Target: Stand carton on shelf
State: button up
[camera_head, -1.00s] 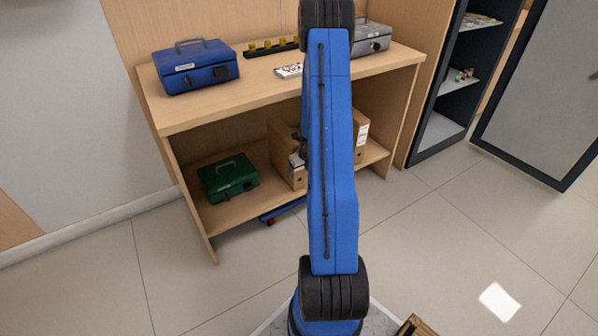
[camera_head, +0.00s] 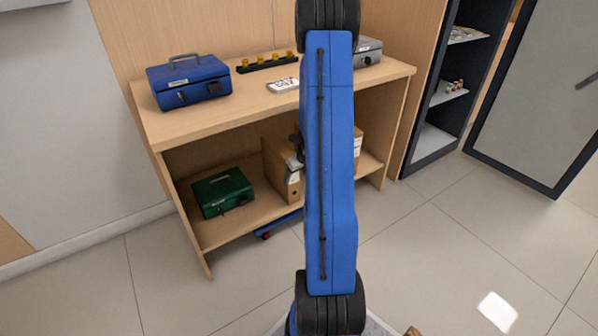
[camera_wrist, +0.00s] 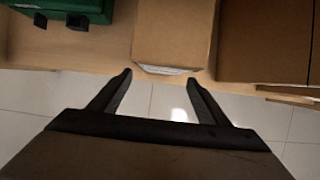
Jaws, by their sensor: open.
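My gripper (camera_wrist: 157,82) is open and empty in the wrist view, its two dark fingers apart and pointing at the shelf. A brown carton (camera_wrist: 174,35) stands just ahead of and between the fingertips, near the shelf's front edge, with a white label at its lower edge. The lower shelf (camera_head: 233,228) holds brown cardboard boxes (camera_head: 278,158) in the head view, partly hidden by my blue arm. I cannot tell for sure which of them is the task's carton. My gripper is mostly hidden behind the arm there.
A green cash box (camera_head: 223,192) sits left on the lower shelf. A blue cash box (camera_head: 188,80), a white keypad-like item (camera_head: 283,85) and a grey box (camera_head: 367,51) are on the top. A dark open cabinet (camera_head: 440,100) stands right.

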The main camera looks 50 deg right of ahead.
jog(key=shift+v, duration=2.25)
jog(key=shift+f, duration=0.1)
